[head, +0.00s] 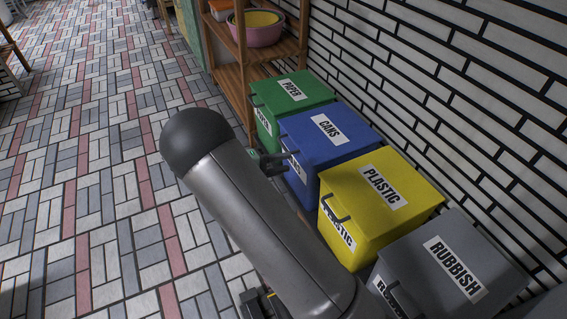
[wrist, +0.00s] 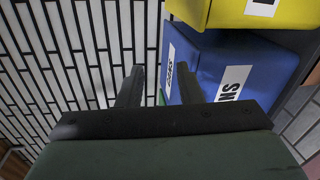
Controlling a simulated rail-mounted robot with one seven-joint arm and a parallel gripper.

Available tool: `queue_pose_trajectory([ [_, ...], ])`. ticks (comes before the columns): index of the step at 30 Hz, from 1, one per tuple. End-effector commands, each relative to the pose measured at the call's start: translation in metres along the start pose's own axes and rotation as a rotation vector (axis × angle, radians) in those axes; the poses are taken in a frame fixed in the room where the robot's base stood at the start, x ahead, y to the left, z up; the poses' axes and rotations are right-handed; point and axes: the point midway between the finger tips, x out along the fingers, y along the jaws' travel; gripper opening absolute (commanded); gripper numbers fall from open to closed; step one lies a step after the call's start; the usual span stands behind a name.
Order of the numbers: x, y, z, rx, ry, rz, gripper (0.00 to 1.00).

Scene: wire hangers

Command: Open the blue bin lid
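The blue bin (head: 318,150) is labelled CANS and stands between the green and yellow bins, with its lid down. Its blue side and lid (wrist: 240,55) show at the upper right of the wrist view. My gripper (head: 272,164) is at the front of the blue bin, close to the lid's front edge. In the wrist view my gripper's two fingers (wrist: 160,82) are apart with nothing clearly between them. The right finger overlaps the blue bin's front.
A green PAPER bin (head: 292,92) stands behind, and a yellow PLASTIC bin (head: 385,190) and grey RUBBISH bin (head: 440,260) stand nearer. A white brick wall (head: 440,70) backs them. A wooden shelf (head: 235,75) is beyond. The tiled floor (head: 90,170) at left is open.

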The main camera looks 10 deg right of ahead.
Motion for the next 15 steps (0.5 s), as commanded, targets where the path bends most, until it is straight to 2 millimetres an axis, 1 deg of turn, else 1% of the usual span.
queue_pose_trajectory([
  [1, -0.006, -0.043, -0.024, 0.000, 0.064, 0.086, 0.33],
  [3, -0.019, -0.069, -0.048, 0.019, 0.153, 0.185, 0.33],
  [6, -0.036, -0.098, -0.073, 0.041, 0.259, 0.288, 0.33],
  [9, -0.048, -0.115, -0.087, 0.059, 0.329, 0.346, 0.33],
  [10, -0.050, -0.117, -0.090, 0.062, 0.343, 0.357, 0.33],
  [13, -0.051, -0.119, -0.095, 0.068, 0.364, 0.375, 0.33],
  [15, -0.045, -0.117, -0.098, 0.070, 0.365, 0.376, 0.33],
])
